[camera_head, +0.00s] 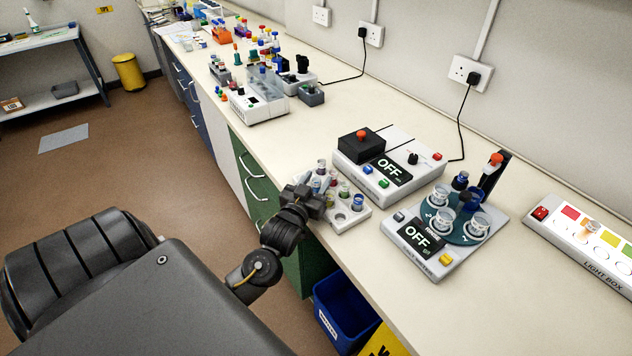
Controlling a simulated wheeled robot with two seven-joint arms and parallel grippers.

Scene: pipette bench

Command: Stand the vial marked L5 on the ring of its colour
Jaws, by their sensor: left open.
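A pale rack (350,217) near the bench's front edge holds several small capped vials (344,191). Their markings are too small to read, so I cannot tell which is L5. My left gripper (316,188) is open at the rack's left side, close to the vials. It hides part of the rack, and I cannot tell whether it touches a vial. The light box (531,229) at the far right has coloured squares and rings on its lit top. A small clear object with an orange tint (591,228) stands on it. My right gripper is out of view.
A device with an OFF display (400,190) stands behind the rack. Another OFF device with a green carousel and cups (445,268) stands between rack and light box. A white instrument and tube racks (258,108) stand farther back. The front right bench is clear.

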